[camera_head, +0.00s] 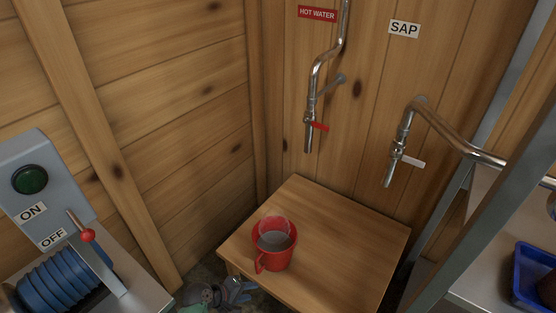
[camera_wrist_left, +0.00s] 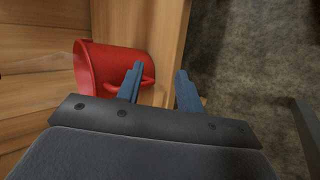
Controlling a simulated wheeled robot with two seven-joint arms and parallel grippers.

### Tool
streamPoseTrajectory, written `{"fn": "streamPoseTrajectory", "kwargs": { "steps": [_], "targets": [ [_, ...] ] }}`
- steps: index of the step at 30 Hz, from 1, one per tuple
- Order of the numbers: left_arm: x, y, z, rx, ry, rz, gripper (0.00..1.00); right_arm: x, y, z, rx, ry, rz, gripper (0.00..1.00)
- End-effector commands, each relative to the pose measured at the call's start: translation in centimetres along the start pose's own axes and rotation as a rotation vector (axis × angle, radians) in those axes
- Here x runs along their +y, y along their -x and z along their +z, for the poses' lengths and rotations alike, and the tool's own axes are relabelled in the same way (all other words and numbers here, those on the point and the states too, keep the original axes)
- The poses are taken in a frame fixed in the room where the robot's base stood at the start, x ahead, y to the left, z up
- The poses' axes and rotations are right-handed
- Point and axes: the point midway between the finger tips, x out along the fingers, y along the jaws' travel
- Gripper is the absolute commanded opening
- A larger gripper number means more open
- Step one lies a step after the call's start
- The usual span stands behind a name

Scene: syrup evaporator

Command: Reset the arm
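A red cup (camera_head: 273,246) with a grey inside stands upright on the small wooden table (camera_head: 350,235), near its front left edge. Its handle faces the front left. My left gripper (camera_head: 240,288) shows low in the head view, just past the table's front left edge, below and left of the cup. In the left wrist view, its two blue fingers (camera_wrist_left: 160,72) are apart and hold nothing. The red cup (camera_wrist_left: 100,66) is at the upper left there, and one finger overlaps its handle; I cannot tell whether they touch. My right gripper is not in view.
A hot water tap (camera_head: 309,115) and a sap tap (camera_head: 398,150) hang on the back wall above the table. A grey switch box (camera_head: 45,185) and a blue coiled device (camera_head: 55,285) with a red-knobbed lever stand left. A metal shelf with a blue tray (camera_head: 535,265) is right.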

Motion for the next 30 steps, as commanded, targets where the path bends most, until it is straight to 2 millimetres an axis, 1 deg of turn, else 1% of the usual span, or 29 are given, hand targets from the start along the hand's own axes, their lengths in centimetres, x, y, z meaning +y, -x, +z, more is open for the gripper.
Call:
{"fn": "streamPoseTrajectory", "kwargs": {
  "steps": [3, 8, 11, 15, 17, 18, 21, 24, 27, 30],
  "targets": [
    [0.5, 1.6, 0.8, -0.007, -0.222, -0.085, 0.37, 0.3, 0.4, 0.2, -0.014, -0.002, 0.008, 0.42],
    [0.8, 4.6, 2.2, -0.026, -0.512, -0.221, 0.37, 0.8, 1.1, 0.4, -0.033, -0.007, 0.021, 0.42],
    [0.8, 6.8, 3.2, -0.044, -0.667, -0.31, 0.37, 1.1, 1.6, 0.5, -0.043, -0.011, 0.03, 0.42],
    [0.9, 10.5, 4.9, -0.067, -0.838, -0.436, 0.37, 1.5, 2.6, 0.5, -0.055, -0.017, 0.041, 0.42],
    [1.1, 12.3, 5.8, -0.072, -0.887, -0.486, 0.37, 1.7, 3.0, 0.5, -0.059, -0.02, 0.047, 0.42],
    [1.2, 13.5, 6.4, -0.072, -0.909, -0.518, 0.37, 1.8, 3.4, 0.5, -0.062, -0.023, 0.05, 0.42],
    [1.4, 16.4, 8.1, -0.058, -0.929, -0.582, 0.37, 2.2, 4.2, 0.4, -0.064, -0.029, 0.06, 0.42],
    [1.9, 18.5, 9.6, -0.038, -0.942, -0.61, 0.37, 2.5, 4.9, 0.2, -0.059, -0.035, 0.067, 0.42],
    [2.0, 19.8, 11.3, -0.041, -0.947, -0.612, 0.37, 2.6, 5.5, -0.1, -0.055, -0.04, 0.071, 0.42],
    [1.5, 20.4, 13.2, -0.066, -0.943, -0.609, 0.37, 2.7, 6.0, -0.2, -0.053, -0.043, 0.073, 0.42]
  ]
}}
